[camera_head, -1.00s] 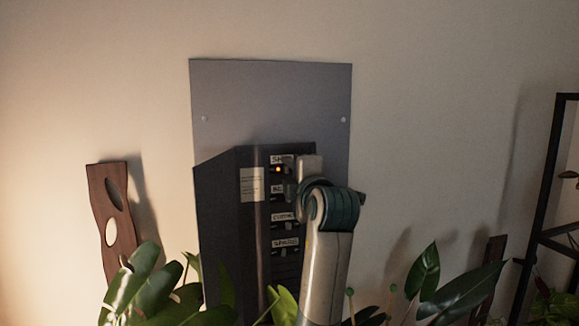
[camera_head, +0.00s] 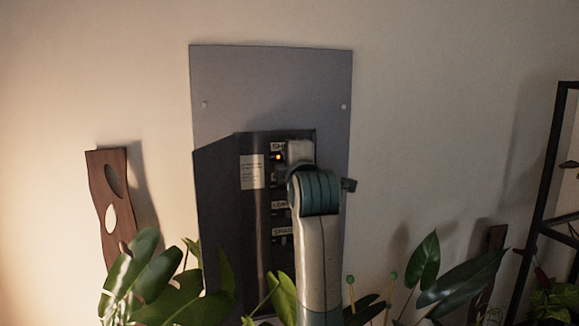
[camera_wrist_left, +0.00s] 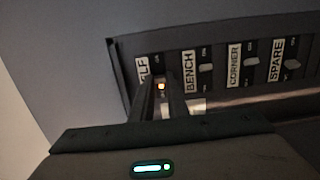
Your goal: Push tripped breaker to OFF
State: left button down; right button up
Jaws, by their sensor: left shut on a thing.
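The breaker panel (camera_head: 223,190) is a dark box on a grey backplate (camera_head: 270,90). Its top breaker label (camera_head: 278,147) is partly covered and starts with "SH"; "ELF" shows in the wrist view (camera_wrist_left: 145,70). An orange light (camera_head: 278,157) glows there, also in the wrist view (camera_wrist_left: 161,87). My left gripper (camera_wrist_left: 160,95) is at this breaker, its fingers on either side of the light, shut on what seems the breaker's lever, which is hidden. The levers for BENCH (camera_wrist_left: 205,68), CORNER (camera_wrist_left: 249,63) and SPARE (camera_wrist_left: 291,64) stand clear. My right gripper is not in view.
Leafy plants (camera_head: 150,280) fill the lower edge, with more leaves at right (camera_head: 450,285). A wavy wooden board (camera_head: 110,200) leans at the left. A black shelf frame (camera_head: 545,190) stands at right. The wall right of the panel is open.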

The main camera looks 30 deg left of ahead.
pick_arm(q)
jog(key=shift+s+a+f+m+t+h, duration=0.1)
jog(key=shift+s+a+m+t+h, duration=0.15)
jog(key=shift+m+t+h, duration=0.55)
jog(key=shift+s+a+m+t+h, duration=0.1)
jog(key=shift+a+m+t+h, duration=0.1)
jog(key=shift+m+t+h, duration=0.6)
jog(key=shift+g, duration=0.3)
jog(key=c, duration=1.7)
grip_release()
jog(key=b+v, duration=0.7)
jog(key=v, duration=1)
jog(key=shift+s+r+b, duration=0.2)
jog(key=shift+b, duration=0.2)
